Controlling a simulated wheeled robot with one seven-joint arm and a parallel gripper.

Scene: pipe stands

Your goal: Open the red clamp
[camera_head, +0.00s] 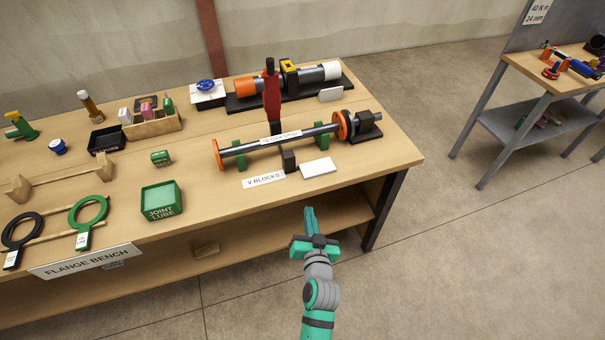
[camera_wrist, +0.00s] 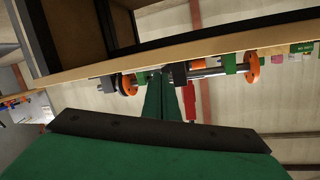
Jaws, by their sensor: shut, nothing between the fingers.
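The red clamp (camera_head: 271,96) stands upright on the flange bench behind the grey pipe, with a black tip and a dark lower part near the pipe. It also shows in the wrist view (camera_wrist: 189,103), where the scene looks upside down, partly beside my fingers. Whether its jaw grips the pipe is too small to tell. The grey pipe (camera_head: 293,138) lies across green V blocks with orange flanges at its ends. My gripper (camera_head: 309,212) is shut and empty, in front of the bench's front edge, apart from the clamp; its green fingers show in the wrist view (camera_wrist: 161,98).
A white card (camera_head: 318,167) and a black block (camera_head: 289,161) sit in front of the pipe. Behind stands a black tray (camera_head: 240,103) with an orange and white cylinder. A green joint lube box (camera_head: 161,201) is at left. Open floor lies right of the bench.

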